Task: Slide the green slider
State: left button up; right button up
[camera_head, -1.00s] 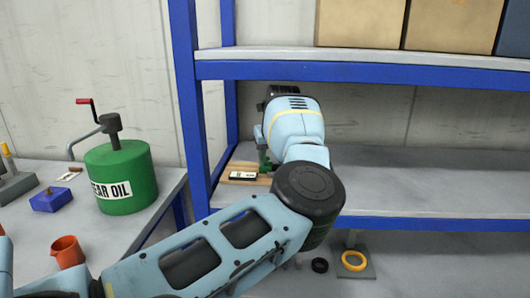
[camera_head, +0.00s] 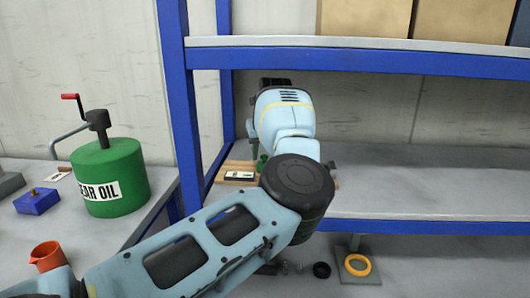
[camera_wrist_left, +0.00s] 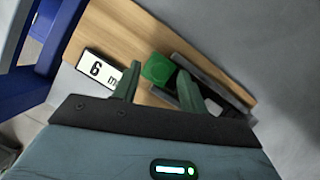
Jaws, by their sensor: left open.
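The green slider (camera_wrist_left: 158,68) shows in the left wrist view as a green block on a dark rail (camera_wrist_left: 215,85), mounted on a wooden board (camera_wrist_left: 110,32). In the head view the board (camera_head: 229,181) lies on the lower shelf, partly hidden behind my left arm. My left gripper (camera_wrist_left: 158,88) is open, its two green-grey fingers pointing at the board. The slider lies between and just beyond the fingertips; I cannot tell whether they touch it. A white display reading "6 m" (camera_wrist_left: 98,70) sits on the board, left of the slider. My right gripper is not in view.
The shelf's blue post (camera_head: 178,100) stands left of the board, and the upper shelf's blue beam (camera_head: 400,62) runs above my wrist. The lower shelf (camera_head: 430,190) is clear to the right. A green gear oil can (camera_head: 110,170) stands on the left table.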

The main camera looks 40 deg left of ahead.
pick_arm(q)
grip_shut()
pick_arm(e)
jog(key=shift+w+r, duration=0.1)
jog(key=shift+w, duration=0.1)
